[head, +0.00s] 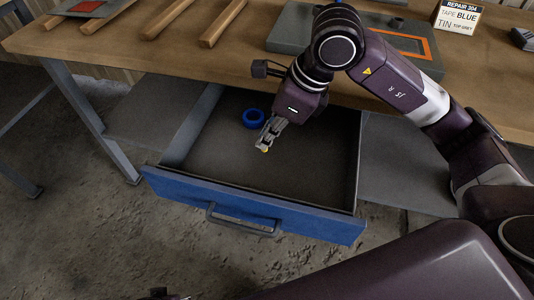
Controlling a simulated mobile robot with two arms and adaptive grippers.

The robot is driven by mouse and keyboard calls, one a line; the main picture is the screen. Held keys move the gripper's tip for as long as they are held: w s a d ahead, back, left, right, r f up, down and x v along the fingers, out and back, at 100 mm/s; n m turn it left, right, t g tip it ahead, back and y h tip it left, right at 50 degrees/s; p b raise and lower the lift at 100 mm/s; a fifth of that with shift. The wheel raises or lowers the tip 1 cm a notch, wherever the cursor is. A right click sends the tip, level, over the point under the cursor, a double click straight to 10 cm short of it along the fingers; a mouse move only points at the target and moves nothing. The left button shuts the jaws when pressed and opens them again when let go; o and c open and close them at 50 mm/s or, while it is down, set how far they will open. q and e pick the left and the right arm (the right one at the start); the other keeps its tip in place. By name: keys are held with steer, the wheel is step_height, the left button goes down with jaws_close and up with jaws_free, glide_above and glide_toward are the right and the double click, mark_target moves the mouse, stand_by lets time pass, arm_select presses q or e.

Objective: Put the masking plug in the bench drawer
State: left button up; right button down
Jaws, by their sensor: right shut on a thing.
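The bench drawer (300,178) is pulled out below the workbench, with its blue front (250,208) and grey handle facing me. My right gripper (266,143) reaches down over the open drawer from above. It is shut on a small yellow piece, apparently the masking plug (265,149), which shows only as a tip between the fingers. I cannot tell whether the plug touches the drawer floor.
A blue tape roll (254,117) lies in the drawer at the back, close beside my right gripper. The workbench (170,58) holds wooden bars, a grey enclosure (290,38) with an orange edge, and a sign (458,16). The drawer's front and right floor are clear.

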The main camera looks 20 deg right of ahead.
step_height(320, 180, down, 6)
steer(key=shift+f+b, duration=0.1)
steer(key=shift+b, duration=0.35)
arm_select(q)
steer(key=r, duration=0.3)
steer(key=shift+w+r, duration=0.25)
steer(key=shift+w, duration=0.05)
steer(key=shift+r, duration=0.35)
arm_select(e)
steer(key=shift+f, duration=0.1)
steer(key=c, duration=2)
jaws_free()
arm_select(q)
steer(key=shift+w+r, duration=0.1)
steer(key=shift+r, duration=0.15)
step_height(320, 180, down, 7)
steer(key=s+p, duration=0.1)
steer(key=shift+s+p, duration=0.25)
steer(key=shift+p, duration=0.15)
arm_select(e)
steer(key=v, duration=1.2)
arm_select(q)
steer(key=shift+f, duration=0.1)
